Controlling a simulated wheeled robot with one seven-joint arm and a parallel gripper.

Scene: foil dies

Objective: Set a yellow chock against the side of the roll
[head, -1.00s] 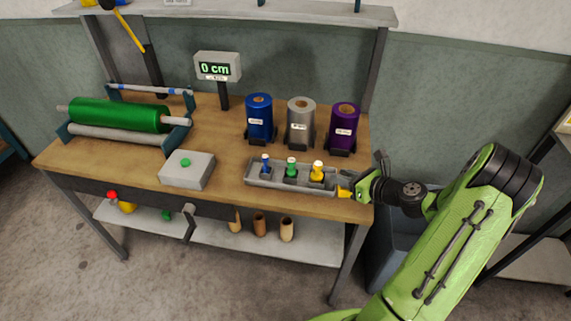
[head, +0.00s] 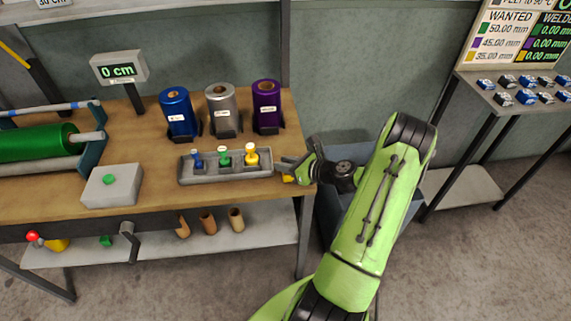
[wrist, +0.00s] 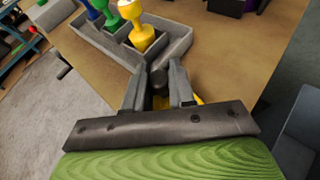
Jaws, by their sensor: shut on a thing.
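My gripper (head: 284,171) is at the right end of the bench, just right of the grey tray. It is shut on a small yellow piece, the yellow chock (head: 289,179), which is mostly hidden by the fingers. In the wrist view my gripper (wrist: 158,78) has a dark knob-like part between its fingers, and a bit of the yellow chock (wrist: 198,100) shows beside the right finger. A green roll (head: 38,143) lies on a cradle at the left. A blue roll (head: 178,113), a silver roll (head: 222,112) and a purple roll (head: 266,106) stand upright at the back.
The grey tray (head: 225,178) holds blue, green and yellow knobbed pieces. A grey box with a green button (head: 112,187) and a display reading 0 cm (head: 118,70) stand left. A bin (head: 340,205) is right of the bench. A side shelf (head: 530,100) holds small blue-and-white items.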

